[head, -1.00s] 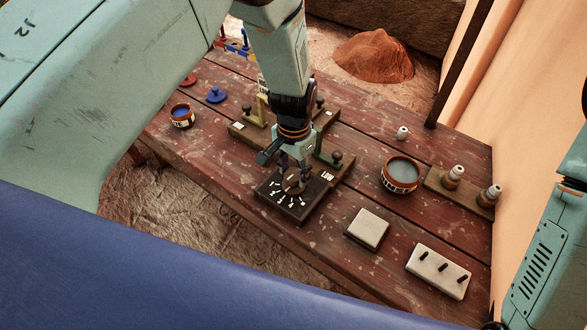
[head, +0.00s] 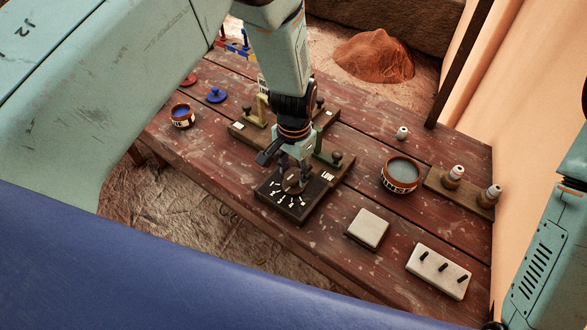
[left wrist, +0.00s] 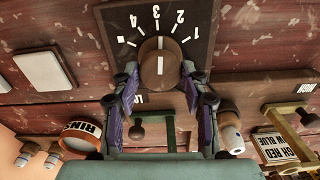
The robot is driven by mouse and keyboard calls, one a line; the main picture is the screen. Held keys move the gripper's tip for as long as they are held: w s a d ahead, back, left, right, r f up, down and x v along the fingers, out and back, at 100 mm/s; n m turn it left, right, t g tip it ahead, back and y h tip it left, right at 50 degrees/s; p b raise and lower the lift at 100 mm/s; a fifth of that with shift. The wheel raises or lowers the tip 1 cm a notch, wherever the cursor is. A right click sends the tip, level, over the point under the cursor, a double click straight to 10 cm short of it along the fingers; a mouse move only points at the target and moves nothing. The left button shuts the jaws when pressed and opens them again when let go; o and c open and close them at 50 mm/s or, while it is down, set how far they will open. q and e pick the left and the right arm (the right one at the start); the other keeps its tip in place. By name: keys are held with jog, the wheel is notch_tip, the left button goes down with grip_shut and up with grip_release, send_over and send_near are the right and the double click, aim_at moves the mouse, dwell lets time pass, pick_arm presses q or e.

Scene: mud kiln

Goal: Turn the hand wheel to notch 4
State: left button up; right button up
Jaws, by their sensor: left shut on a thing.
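The hand wheel is a round brown knob (left wrist: 160,78) with a white line on its face, on a dark square dial plate (head: 293,208). The plate carries white ticks and numerals 1 to 4 (left wrist: 158,13). In the left wrist view the white line points up, about in line with the tick at 3. My left gripper (head: 292,178) reaches down over the plate and is shut on the wheel, a finger on each side. In the head view the fingers hide much of the wheel. My right arm shows at the right edge; its gripper is out of the picture.
Just behind the dial is a green slide with a dark knob (head: 336,157) by a LOW label. A grey-filled bowl (head: 400,174), a pale block (head: 369,228) and a pegged white block (head: 438,271) stand to the right. A blue-filled pot (head: 181,115) stands left.

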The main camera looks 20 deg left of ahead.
aim_at(294, 174)
pick_arm(q)
jog(key=o, duration=1.1)
jog(key=shift+w, duration=0.2)
jog(key=shift+o, duration=0.2)
jog(key=shift+s, duration=0.1)
notch_tip(294, 174, up, 12)
